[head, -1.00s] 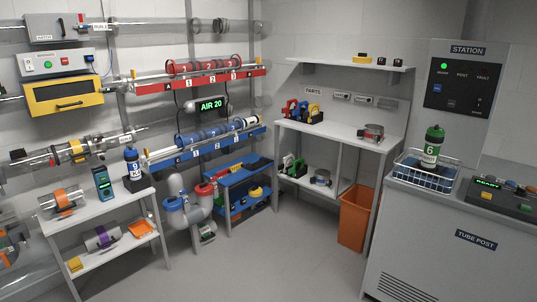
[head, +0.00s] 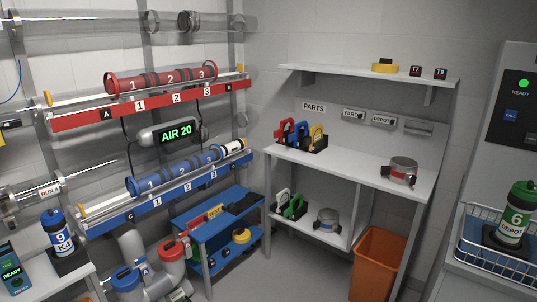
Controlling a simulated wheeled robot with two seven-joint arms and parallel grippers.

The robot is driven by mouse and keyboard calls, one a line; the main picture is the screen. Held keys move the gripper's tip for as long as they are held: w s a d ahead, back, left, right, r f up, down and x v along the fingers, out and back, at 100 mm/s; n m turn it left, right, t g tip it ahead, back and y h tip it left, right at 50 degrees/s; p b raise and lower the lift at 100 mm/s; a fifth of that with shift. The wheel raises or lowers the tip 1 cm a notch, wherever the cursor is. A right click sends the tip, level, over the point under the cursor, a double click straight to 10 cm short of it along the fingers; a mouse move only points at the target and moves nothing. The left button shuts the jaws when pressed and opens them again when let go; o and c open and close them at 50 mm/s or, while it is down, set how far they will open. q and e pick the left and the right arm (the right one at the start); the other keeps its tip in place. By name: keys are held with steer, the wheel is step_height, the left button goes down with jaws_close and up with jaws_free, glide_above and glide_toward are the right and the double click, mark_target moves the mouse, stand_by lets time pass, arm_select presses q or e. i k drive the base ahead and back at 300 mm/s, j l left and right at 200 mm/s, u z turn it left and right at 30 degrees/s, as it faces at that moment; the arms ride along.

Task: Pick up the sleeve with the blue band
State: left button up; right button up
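No sleeve with a clear blue band can be made out. A short metal sleeve-like cylinder (head: 402,171) with dark and red fittings sits on the bench top under the parts sign. A smaller grey cylinder (head: 327,219) with a darkish band stands on the lower shelf; its band colour is too small to tell. A pipe with a blue collar (head: 126,279) stands on the floor at lower left, beside a red-collared one (head: 173,251). Neither of my grippers shows in the head view.
A blue cart (head: 215,235) stands beside the white parts bench (head: 345,172). Red (head: 150,104) and blue (head: 165,187) tube racks line the left wall. A wire basket (head: 478,245) holds a green bottle at right.

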mark_target(326, 222)
steer(key=i+j+z, duration=0.15)
steer(key=i+z, duration=0.25)
steer(key=i+j+z, duration=0.3)
steer(key=i+z, duration=0.15)
steer(key=i+j+z, duration=0.8)
steer(key=j, duration=0.25)
steer(key=i+j+z, duration=0.4)
steer(key=j, duration=0.2)
steer(key=j+z, duration=0.45)
steer(key=j, duration=0.25)
steer(key=i, duration=0.05)
